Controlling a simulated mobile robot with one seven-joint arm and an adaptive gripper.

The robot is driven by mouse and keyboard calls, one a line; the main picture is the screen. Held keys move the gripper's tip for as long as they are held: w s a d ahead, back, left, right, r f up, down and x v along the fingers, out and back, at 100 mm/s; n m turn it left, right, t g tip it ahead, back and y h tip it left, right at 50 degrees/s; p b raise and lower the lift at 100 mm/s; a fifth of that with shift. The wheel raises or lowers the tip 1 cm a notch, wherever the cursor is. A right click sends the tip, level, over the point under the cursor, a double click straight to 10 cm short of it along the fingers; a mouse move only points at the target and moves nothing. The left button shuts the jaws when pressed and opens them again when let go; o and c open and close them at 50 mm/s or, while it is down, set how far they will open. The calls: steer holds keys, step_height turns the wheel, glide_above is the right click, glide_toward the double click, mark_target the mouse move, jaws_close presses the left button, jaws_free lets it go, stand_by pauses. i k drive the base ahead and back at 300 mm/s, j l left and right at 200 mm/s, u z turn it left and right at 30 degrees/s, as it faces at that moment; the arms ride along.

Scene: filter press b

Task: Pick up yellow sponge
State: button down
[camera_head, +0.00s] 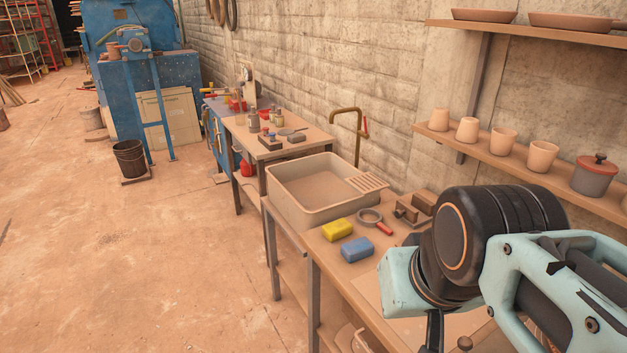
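The yellow sponge (337,230) lies on the wooden worktop, near its left edge and just in front of the sink basin. A blue sponge or block (357,249) lies close in front of it, to the lower right. My arm fills the lower right of the view, over the front part of the worktop. A dark part at the end of my gripper (434,330) shows low in the picture, apart from the yellow sponge and nearer to the camera. Its fingertips run out of the frame or are hidden, so its opening does not show.
A sink basin (318,216) stands behind the sponges, with a brass tap (358,125) on the wall side. A ring-shaped tool with a red handle (371,217) and brown blocks (411,212) lie right of the yellow sponge. A shelf with clay cups (503,141) hangs above. Open floor lies left.

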mark_target(333, 231)
steer(key=z, duration=0.4)
steer(key=i+j+z, duration=0.2)
steer(key=z, duration=0.15)
steer(key=i+j+z, duration=0.15)
steer(key=j+z, duration=0.25)
steer(key=i+j+z, duration=0.15)
steer(key=j, duration=0.2)
steer(key=i+j+z, duration=0.1)
steer(key=j, duration=0.25)
steer(key=i+j, duration=0.1)
steer(key=j, duration=0.35)
steer(key=i+j+z, duration=0.15)
steer(key=j, duration=0.8)
steer(key=i+j, duration=0.15)
